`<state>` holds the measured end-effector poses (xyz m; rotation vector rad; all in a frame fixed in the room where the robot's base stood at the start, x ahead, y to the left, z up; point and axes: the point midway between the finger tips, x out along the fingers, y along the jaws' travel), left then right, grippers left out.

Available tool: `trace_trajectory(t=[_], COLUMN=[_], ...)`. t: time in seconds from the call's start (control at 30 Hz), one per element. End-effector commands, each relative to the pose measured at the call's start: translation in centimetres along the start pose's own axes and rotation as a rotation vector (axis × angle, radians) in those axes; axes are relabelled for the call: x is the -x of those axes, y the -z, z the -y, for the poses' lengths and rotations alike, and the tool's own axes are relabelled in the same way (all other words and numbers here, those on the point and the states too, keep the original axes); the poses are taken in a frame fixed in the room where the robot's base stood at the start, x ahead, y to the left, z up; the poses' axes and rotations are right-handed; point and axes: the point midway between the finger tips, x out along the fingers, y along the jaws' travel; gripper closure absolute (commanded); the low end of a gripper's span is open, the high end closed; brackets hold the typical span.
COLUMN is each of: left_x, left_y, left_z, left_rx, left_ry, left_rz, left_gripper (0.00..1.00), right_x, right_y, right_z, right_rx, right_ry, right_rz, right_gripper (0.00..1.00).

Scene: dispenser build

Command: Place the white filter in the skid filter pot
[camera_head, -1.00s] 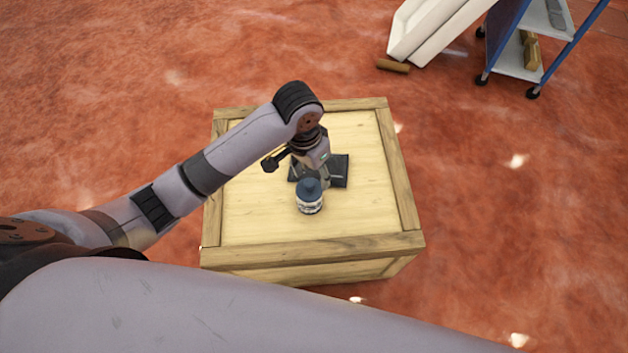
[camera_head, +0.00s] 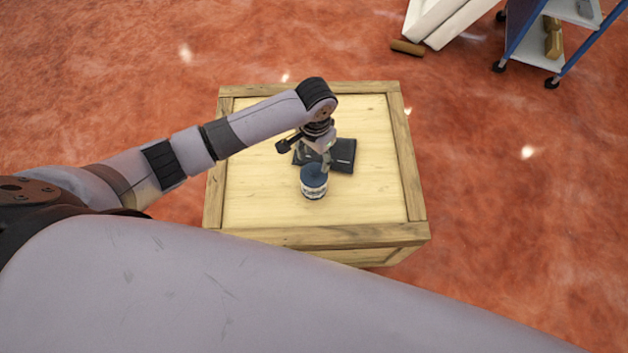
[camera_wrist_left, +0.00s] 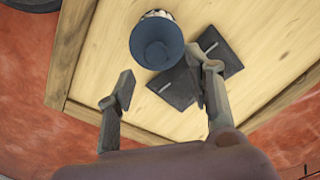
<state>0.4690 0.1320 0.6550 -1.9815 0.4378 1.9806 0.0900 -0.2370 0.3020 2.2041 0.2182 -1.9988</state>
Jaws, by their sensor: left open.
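A round pot-like thing (camera_head: 314,188) with a dark blue top and a whitish banded side stands on the wooden crate. In the left wrist view the blue part (camera_wrist_left: 157,42) looks like a bowl, with a bit of white at its far side. Black flat plates (camera_head: 343,154) lie beside it; they also show in the left wrist view (camera_wrist_left: 176,86). My left gripper (camera_head: 326,158) is over the plates, close to the blue thing. In the left wrist view its fingers (camera_wrist_left: 165,85) are apart with nothing held between them. I cannot pick out a separate white filter.
The wooden crate (camera_head: 345,236) has a raised-looking frame edge, and its top is bare around these things. Beyond it on the red floor are a brown block (camera_head: 407,48), white boards (camera_head: 450,22) and a blue-framed cart (camera_head: 530,48).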

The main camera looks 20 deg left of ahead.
Motion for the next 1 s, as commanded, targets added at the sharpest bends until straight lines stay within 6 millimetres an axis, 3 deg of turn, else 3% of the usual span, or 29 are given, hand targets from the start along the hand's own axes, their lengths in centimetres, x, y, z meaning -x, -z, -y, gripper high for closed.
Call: trace_trajectory(t=[0.4, 0.7, 1.0], left_x=[-5.0, -5.3, -5.3], left_y=[-0.8, -0.8, -0.8], left_z=[-0.3, -0.3, -0.3], left_rx=[-0.001, -0.001, -0.001], left_ry=[0.001, 0.001, 0.001], left_rz=[0.001, 0.000, 0.000], left_gripper=[0.52, 0.53, 0.73], right_x=[-0.6, -0.5, -0.5], right_y=[0.0, -0.4, -0.4], right_z=[0.2, 0.5, 0.5], right_rx=[0.001, 0.000, 0.000], right_ry=[0.003, 0.006, 0.006], right_rz=[-0.001, 0.006, 0.007], right_gripper=[0.57, 0.57, 0.57])
